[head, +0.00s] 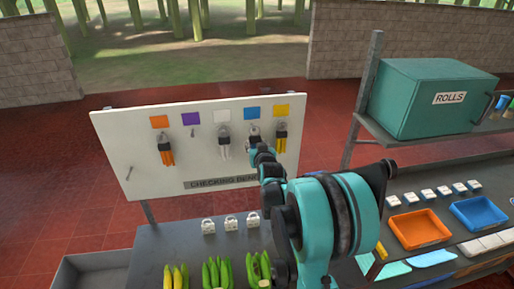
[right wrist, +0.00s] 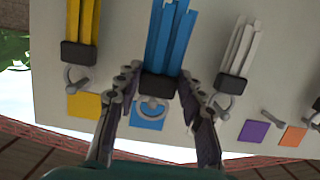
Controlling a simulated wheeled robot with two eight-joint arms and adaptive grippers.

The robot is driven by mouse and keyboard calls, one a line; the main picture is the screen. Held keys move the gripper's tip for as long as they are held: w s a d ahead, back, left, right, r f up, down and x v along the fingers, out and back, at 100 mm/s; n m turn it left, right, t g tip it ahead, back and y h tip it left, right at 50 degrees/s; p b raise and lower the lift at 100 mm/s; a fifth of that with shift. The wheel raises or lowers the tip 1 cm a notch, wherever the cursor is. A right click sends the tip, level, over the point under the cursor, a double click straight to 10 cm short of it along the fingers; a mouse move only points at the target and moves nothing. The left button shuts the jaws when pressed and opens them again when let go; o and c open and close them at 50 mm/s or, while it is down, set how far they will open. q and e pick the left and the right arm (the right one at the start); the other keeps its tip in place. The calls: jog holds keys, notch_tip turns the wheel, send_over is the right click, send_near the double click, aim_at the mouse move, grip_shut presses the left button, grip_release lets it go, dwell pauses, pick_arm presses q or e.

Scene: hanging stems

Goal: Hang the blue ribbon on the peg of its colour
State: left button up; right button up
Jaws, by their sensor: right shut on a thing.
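The blue ribbon (right wrist: 170,40) is a bundle of blue strips with a black band and a grey ring. My right gripper (right wrist: 158,86) is shut on it at the band, against the white board (head: 112,140); in the head view the gripper (head: 256,146) is just below the blue square (head: 252,113) and hides the ribbon. In the wrist view, which is upside down, the ring overlaps the blue square (right wrist: 147,123). I cannot tell whether the ring is around the peg. My left gripper is not in view.
Orange (head: 166,155), white (head: 224,146) and yellow (head: 281,138) ribbons hang under squares on the board. The peg under the purple square (head: 191,118) is bare. Green and yellow bundles lie on the bench below. A teal box (head: 420,108) stands on the right shelf.

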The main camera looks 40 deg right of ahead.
jog(key=shift+w+d, duration=0.3)
jog(key=shift+w, duration=0.25)
jog(key=shift+w+d+f, duration=0.1)
jog(key=shift+w+f, duration=0.1)
jog(key=shift+w+d+f+b, duration=0.25)
jog(key=shift+w+f+b, duration=0.2)
jog(key=shift+b, duration=0.3)
jog(key=shift+r, duration=0.1)
jog(key=o, duration=0.9)
jog(key=shift+o, duration=0.2)
jog(key=v, duration=1.2)
